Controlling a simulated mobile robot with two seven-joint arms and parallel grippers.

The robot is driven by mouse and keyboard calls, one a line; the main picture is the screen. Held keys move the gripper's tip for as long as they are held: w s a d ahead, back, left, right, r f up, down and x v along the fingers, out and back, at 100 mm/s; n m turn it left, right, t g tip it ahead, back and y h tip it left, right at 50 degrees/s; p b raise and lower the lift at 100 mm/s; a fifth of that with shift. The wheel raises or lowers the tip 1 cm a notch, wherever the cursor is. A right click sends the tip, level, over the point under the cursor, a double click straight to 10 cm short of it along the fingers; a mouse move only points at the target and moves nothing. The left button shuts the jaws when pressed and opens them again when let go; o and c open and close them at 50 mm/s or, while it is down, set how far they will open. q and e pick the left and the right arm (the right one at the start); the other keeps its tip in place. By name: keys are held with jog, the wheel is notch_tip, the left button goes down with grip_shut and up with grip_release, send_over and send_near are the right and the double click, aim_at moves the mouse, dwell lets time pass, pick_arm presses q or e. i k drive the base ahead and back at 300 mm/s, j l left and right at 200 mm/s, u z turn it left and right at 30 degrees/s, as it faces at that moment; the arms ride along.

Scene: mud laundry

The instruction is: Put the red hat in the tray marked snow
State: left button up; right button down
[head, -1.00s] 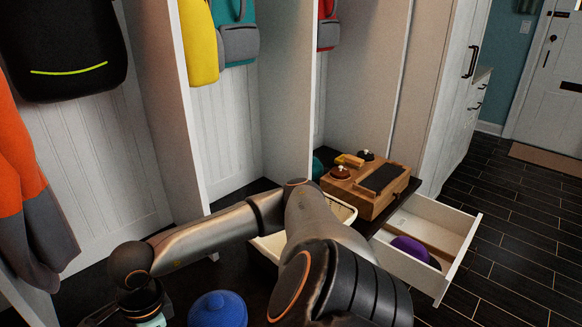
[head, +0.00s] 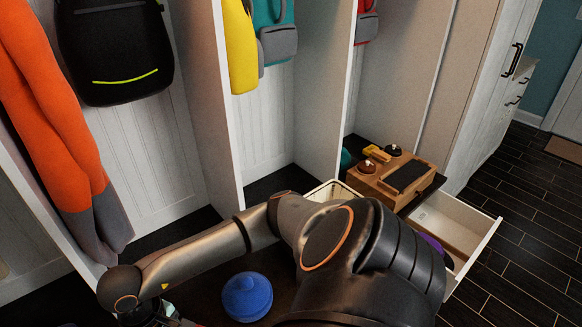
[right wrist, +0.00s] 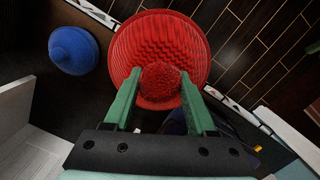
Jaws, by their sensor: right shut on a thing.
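The red hat (right wrist: 158,45), knitted with a pompom, fills the upper middle of the right wrist view. My right gripper (right wrist: 160,98) has its green fingers shut on the hat's pompom, with the brim spreading beyond the fingertips. In the head view this gripper is mostly cut off at the lower left, and the hat is not clearly visible there. I cannot make out a tray marked snow in either view. My left gripper is not in view.
A blue hat (head: 247,296) lies on the dark bench; it also shows in the right wrist view (right wrist: 74,50). A cream basket (head: 331,190), a wooden box (head: 392,185) and an open white drawer (head: 478,243) with a purple item (head: 433,243) stand right. A backpack (head: 118,50) hangs left.

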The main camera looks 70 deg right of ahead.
aim_at(445, 231)
jog(key=k+l+z, duration=0.2)
jog(key=k+l, duration=1.65)
jog(key=l, duration=0.15)
jog(key=k+l+z, duration=0.15)
jog(key=k+l, duration=0.4)
jog(key=l, duration=0.3)
jog(key=l+z, duration=0.15)
jog(key=l, duration=0.65)
jog(key=i+l, duration=0.1)
jog(key=l, duration=0.2)
jog(key=i+l, duration=0.15)
jog(key=l, duration=0.2)
jog(key=i+l, duration=0.1)
jog(key=l, duration=0.2)
jog(key=z, duration=0.05)
